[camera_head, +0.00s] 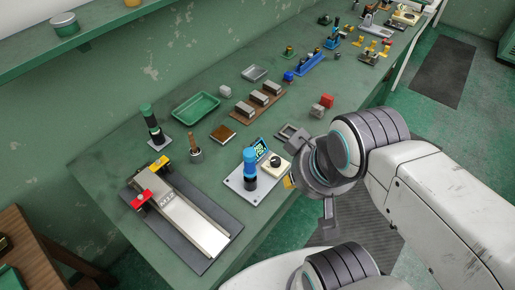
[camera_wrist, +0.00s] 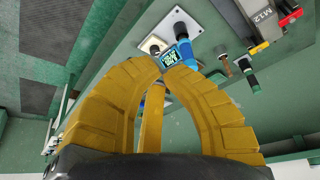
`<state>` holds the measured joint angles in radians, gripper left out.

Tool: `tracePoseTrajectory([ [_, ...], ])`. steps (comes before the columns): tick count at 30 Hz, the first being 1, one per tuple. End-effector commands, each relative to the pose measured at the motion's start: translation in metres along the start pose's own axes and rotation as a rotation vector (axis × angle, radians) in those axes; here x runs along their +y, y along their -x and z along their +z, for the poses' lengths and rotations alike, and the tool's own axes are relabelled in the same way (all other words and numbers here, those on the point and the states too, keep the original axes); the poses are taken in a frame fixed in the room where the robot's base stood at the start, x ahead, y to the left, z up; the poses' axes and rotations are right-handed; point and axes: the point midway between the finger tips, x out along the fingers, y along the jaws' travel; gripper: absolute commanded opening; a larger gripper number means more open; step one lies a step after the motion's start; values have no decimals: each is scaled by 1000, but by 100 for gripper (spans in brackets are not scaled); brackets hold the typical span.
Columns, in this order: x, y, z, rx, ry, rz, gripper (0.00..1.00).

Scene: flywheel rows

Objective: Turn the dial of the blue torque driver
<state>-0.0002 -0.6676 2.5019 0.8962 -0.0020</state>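The blue torque driver (camera_head: 250,162) stands upright on a pale plate (camera_head: 240,186) in the head view, with a blue upper part and a dark lower part. Beside it on the plate are a cream box with a black dial knob (camera_head: 275,160) and a small lit display (camera_head: 261,149). The driver (camera_wrist: 182,42) and display (camera_wrist: 169,58) also show past my fingertips in the wrist view. My gripper (camera_wrist: 163,70) has yellow fingers that curve in until their tips look close together. I see nothing held. In the head view my wrist hides most of the gripper, right of the plate.
A vise-like M12 fixture (camera_head: 184,212) with red and yellow clamps lies left of the plate. Behind are a green tray (camera_head: 196,107), a wooden block (camera_head: 223,133), and a brown rack (camera_head: 257,104). A grey square frame (camera_head: 290,132) lies close to my wrist. More fixtures stand farther right.

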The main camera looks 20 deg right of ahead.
Motion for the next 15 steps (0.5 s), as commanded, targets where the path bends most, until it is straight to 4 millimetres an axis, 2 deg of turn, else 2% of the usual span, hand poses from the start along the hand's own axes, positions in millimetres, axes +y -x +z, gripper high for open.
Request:
tracePoseTrajectory([
  [3,0,0,0,0,0,0,0],
  [4,0,0,0,0,0,0,9],
  [10,1,-6,-9,-19,23,2,27],
  [15,4,-27,-35,-74,97,3,42],
])
